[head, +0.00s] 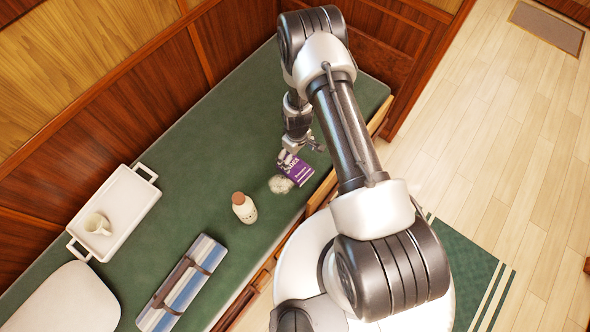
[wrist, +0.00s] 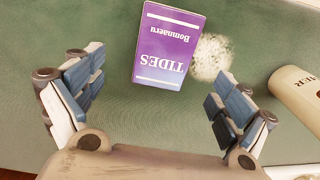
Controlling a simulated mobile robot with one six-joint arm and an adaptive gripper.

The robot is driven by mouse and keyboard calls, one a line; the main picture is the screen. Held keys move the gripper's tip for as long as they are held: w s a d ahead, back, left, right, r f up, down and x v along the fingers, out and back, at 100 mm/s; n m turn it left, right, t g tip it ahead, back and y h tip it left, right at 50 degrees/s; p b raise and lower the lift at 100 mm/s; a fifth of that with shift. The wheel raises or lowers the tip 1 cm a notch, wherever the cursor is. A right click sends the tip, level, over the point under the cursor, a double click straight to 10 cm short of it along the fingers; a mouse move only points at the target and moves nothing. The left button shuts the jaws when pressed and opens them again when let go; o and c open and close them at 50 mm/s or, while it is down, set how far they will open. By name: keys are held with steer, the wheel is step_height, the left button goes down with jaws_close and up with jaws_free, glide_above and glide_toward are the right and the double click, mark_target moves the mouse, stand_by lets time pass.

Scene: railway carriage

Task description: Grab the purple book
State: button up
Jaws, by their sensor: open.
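The purple book (head: 296,170) lies on the green bench surface (head: 190,165), close to its front edge. In the wrist view the purple book (wrist: 168,45) shows its cover with the word TIDES, upside down to me, and a white band. My gripper (head: 304,146) is over the bench just beyond the book. In the wrist view my gripper (wrist: 158,108) is open and empty, with its two fingers wide apart. The book lies ahead of the gap between the fingers, and no finger visibly touches it.
A fluffy white thing (head: 281,184) lies right beside the book. A white bottle with a brown cap (head: 244,209) stands nearby. A striped rolled blanket (head: 183,285), a white tray (head: 130,205) with a cup (head: 97,223), and a pale cushion (head: 66,302) lie farther left.

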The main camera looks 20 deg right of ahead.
mark_target(295, 167)
step_height(295, 167, down, 3)
steer(key=shift+f+b, duration=0.15)
steer(key=shift+b, duration=0.15)
steer(key=f, duration=0.1)
steer(key=f+b, duration=0.1)
steer(key=f, duration=0.1)
steer(key=f+b, duration=0.1)
steer(key=shift+s+a+f, duration=0.25)
steer(key=shift+a, duration=0.1)
steer(key=shift+f, duration=0.4)
steer(key=shift+c, duration=0.3)
steer(key=c, duration=1.2)
